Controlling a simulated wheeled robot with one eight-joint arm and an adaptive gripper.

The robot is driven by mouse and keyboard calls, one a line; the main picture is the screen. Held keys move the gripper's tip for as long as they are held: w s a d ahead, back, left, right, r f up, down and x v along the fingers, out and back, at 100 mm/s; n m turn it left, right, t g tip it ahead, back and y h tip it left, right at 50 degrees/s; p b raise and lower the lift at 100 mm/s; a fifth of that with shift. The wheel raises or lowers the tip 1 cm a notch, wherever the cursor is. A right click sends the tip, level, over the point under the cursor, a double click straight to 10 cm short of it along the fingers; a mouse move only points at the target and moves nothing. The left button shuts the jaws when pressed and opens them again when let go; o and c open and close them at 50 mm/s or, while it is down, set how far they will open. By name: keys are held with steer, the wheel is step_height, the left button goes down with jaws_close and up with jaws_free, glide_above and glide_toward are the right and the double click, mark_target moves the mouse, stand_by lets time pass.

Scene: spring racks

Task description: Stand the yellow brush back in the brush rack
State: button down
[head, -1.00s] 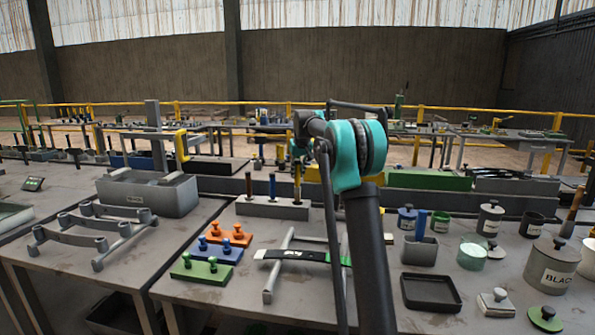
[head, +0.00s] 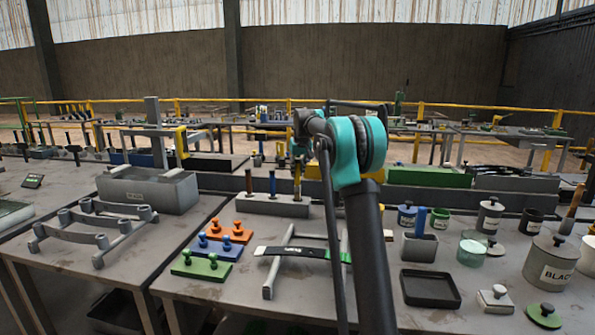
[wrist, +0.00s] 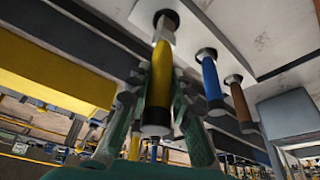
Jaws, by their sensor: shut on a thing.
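The brush rack (head: 262,208) is a long grey block at the back of the near table. The yellow brush (wrist: 160,75) is upright at the rack's right end in the head view (head: 297,181). My gripper (wrist: 155,103) is shut on its handle, a finger on each side. In the wrist view the brush's grey end meets a dark hole in the rack; I cannot tell how deep it sits. A blue brush (head: 272,184) and a brown brush (head: 248,183) stand in the other holes. My arm hides part of the gripper in the head view.
Orange, blue and green knobbed blocks (head: 221,248) lie in front of the rack. A grey frame with a dark strap (head: 290,252) is beside them. A grey bin (head: 150,190) stands left. Pots and a black tray (head: 430,289) fill the right side.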

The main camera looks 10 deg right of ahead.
mark_target(297, 185)
steer(key=shift+f, duration=2.85)
stand_by(0.3)
steer(key=c, duration=0.8)
jaws_free()
steer(key=shift+r, duration=3.5)
